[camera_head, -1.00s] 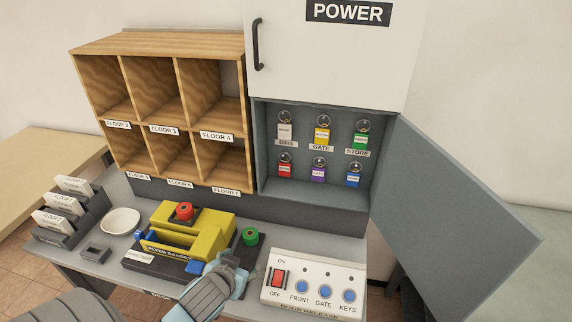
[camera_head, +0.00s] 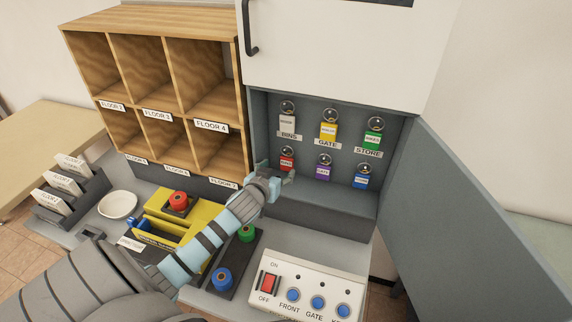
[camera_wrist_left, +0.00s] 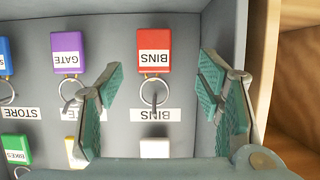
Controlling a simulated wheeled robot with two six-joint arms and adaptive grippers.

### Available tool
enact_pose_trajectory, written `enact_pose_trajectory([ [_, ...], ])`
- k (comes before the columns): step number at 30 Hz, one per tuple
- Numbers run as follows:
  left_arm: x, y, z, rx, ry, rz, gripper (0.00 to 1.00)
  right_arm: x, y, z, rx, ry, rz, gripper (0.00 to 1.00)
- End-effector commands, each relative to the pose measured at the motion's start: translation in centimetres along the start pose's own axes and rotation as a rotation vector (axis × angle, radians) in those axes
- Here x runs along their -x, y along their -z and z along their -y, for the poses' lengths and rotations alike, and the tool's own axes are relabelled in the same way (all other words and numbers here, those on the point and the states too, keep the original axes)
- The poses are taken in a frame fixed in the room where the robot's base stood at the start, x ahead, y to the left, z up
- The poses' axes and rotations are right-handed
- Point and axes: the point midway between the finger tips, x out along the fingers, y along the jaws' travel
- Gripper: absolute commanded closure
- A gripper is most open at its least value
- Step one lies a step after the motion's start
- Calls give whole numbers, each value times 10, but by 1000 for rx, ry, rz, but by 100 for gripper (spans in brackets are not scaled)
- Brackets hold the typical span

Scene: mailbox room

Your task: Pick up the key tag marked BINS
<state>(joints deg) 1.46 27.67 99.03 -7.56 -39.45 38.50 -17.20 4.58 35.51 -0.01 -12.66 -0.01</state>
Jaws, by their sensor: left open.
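The red key tag (camera_wrist_left: 153,53) reads BINS, upside down in the wrist view. It hangs by a metal ring in the lower row of the key cabinet, and its top also shows in the head view (camera_head: 287,163). My left gripper (camera_head: 283,177) is open and empty in front of the cabinet's lower left. In the wrist view, its two teal fingers (camera_wrist_left: 158,75) stand apart, one to each side of the red tag's column. I cannot tell whether they touch anything. My right gripper is not in view.
A white tag (camera_head: 288,124) hangs above the red one, over a BINS plate (camera_head: 289,134). A purple tag (camera_head: 324,172) hangs beside the red one. The cabinet door (camera_head: 470,200) stands open at right. Wooden pigeonholes (camera_head: 150,100) stand at left. A switch panel (camera_head: 310,290) sits below.

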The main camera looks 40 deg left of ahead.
Motion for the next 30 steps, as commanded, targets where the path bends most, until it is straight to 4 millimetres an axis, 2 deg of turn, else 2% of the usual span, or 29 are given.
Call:
enact_pose_trajectory([
  [9,-51,4,-6,-1,-3,0,40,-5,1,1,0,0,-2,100],
  [15,-53,4,-6,-2,-3,0,40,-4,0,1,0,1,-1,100],
  [24,-53,4,-6,-2,-3,1,83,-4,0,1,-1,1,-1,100],
  [30,-52,4,-6,-2,-3,1,83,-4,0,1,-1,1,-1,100],
])
